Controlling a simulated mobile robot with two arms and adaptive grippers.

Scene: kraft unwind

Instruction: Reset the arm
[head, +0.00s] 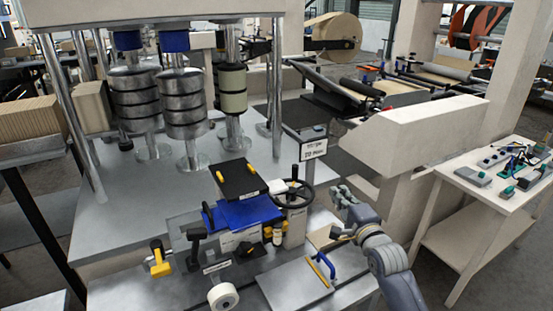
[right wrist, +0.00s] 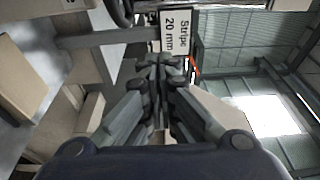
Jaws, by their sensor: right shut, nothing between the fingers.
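My right arm (head: 385,258) comes in from the lower right in the head view. Its gripper (head: 340,196) is raised beside the right side of the bench, to the right of the black handwheel (head: 293,194). In the right wrist view the gripper's fingers (right wrist: 158,62) are together with nothing between them. Beyond the fingertips is a white sign (right wrist: 175,33) reading "Stripe 20 mm". The same sign shows on a post in the head view (head: 313,149). My left gripper is not in view.
A metal bench holds a machine with a blue block (head: 240,213), yellow-handled clamps (head: 158,262) and a white roll (head: 223,296). A flat plate with a blue handle (head: 320,268) lies near my right arm. A white table (head: 447,216) with small parts stands at the right.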

